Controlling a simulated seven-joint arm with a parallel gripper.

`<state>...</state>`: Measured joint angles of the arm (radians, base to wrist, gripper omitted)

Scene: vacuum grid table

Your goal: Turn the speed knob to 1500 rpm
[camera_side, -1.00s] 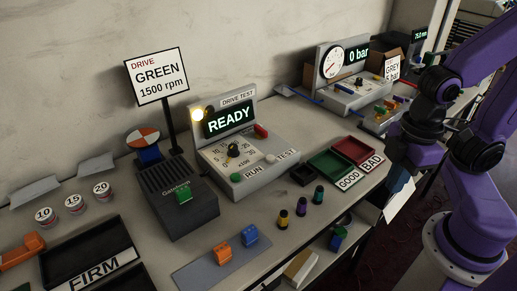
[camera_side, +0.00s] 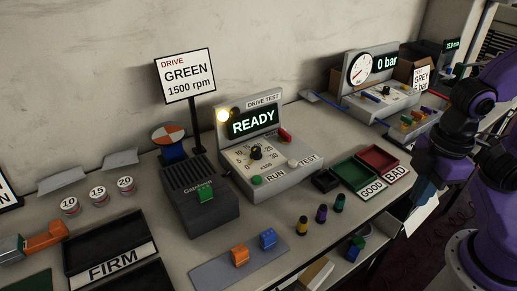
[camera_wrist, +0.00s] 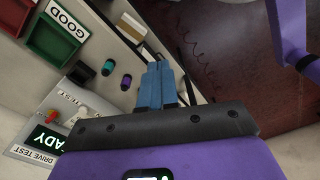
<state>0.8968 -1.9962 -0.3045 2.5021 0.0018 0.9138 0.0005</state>
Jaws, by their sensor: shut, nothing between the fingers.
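The speed knob (camera_side: 256,152) is a small black knob on the pale dial plate of the drive test unit (camera_side: 243,180). Its pointer is too small to read for certain. The unit's screen (camera_side: 253,122) reads READY, and a yellow lamp beside it is lit. A sign (camera_side: 187,76) reads DRIVE GREEN 1500 rpm. My gripper (camera_wrist: 162,70) shows in the wrist view with its blue fingers together and empty, over the bench's front edge, away from the knob. In the side view the gripper's fingertips cannot be made out; my purple arm is at the right.
A red switch (camera_side: 285,136) is right of the knob. Green (camera_side: 352,184) and red trays stand to the right.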

